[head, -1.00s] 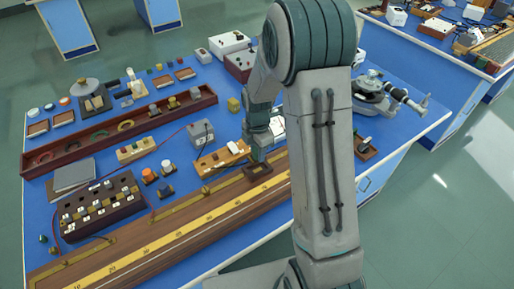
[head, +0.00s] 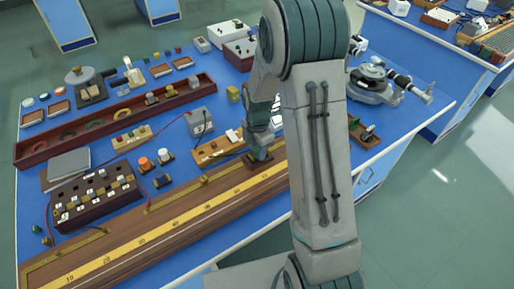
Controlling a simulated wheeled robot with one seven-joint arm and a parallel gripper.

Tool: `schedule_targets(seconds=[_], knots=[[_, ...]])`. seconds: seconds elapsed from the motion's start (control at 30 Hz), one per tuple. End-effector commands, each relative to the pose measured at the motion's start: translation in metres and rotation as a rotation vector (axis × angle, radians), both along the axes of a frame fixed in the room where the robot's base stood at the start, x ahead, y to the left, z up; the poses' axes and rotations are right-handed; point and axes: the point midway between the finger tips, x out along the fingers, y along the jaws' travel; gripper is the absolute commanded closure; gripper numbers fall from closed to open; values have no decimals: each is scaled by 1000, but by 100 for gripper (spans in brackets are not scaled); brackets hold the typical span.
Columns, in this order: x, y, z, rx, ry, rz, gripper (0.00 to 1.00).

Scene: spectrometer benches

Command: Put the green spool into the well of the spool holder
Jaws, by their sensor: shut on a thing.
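My gripper (head: 260,150) points down over a small dark brown block (head: 249,165) with a paler rim, which looks like the spool holder. The block sits at the back edge of the long wooden rail, and its well is mostly hidden by the gripper. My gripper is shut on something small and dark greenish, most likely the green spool. The spool is largely hidden by the fingers. I cannot tell whether it is inside the well or just above it.
A wooden board with a white part (head: 222,146) stands close left of my gripper. A grey box (head: 200,121) and a long brown tray (head: 60,147) lie farther back. The long rail with a yellow scale (head: 160,228) runs along the front. A metal spectrometer (head: 375,82) stands at right.

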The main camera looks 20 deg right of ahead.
Motion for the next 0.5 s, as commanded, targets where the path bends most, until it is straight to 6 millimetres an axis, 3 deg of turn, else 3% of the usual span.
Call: schedule_targets(seconds=[0.27,0.3,0.37,0.4,0.5], knots=[[0,0,-1,0,0,0,92],[0,0,-1,0,0,0,65],[0,0,-1,0,0,0,48],[0,0,-1,0,0,0,43],[0,0,-1,0,0,0,43]])
